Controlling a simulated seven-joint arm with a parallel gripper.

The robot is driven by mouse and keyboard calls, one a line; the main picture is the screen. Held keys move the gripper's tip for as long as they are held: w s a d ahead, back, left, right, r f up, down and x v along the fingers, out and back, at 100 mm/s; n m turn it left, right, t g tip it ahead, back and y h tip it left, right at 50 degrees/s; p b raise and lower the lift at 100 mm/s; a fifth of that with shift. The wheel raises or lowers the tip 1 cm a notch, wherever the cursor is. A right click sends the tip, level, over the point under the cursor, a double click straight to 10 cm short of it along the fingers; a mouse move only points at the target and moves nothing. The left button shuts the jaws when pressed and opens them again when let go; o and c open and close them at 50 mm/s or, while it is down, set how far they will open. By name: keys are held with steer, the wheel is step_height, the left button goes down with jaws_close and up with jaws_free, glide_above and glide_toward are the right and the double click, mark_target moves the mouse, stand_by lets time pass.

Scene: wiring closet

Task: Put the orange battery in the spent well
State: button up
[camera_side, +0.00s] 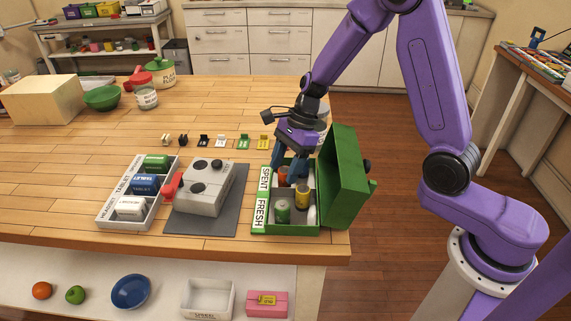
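The green battery box (345,185) stands open at the right end of the bench, lid tipped to the right. The orange battery (284,180) shows in the far, SPENT part, close under my gripper (292,172). My blue fingers reach down into the box beside it and partly hide it. I cannot tell whether they grip it. A yellow battery (302,196) and a green battery (283,211) stand nearer the FRESH end.
A grey device (206,188) with a red handle sits on a dark mat left of the box. A white tray (105,208) of labelled blocks is further left. Several small coloured clips (221,141) line up behind. The open lid rises close to my gripper's right.

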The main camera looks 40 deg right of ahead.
steer(key=v, duration=1.2)
steer(key=shift+r, duration=0.2)
steer(key=s+a+n+h, duration=0.1)
steer(key=s+n, duration=0.5)
steer(key=n, duration=0.1)
steer(key=s+n+h, duration=0.1)
steer(key=s+n, duration=0.6)
steer(key=n, duration=0.1)
steer(key=s+a+n+h, duration=0.1)
steer(key=s+n, duration=0.5)
steer(key=n, duration=0.2)
steer(key=shift+s+a+f+g, duration=0.2)
steer(key=shift+a+f+g, duration=0.05)
steer(key=shift+a+g, duration=0.15)
steer(key=s+d+f+n+h, duration=0.1)
steer(key=s+d+n, duration=0.2)
steer(key=s+n, duration=0.5)
steer(key=shift+s+d+f+n+t, duration=0.2)
steer(key=shift+s+d+n+t, duration=0.1)
steer(key=shift+s+n, duration=0.15)
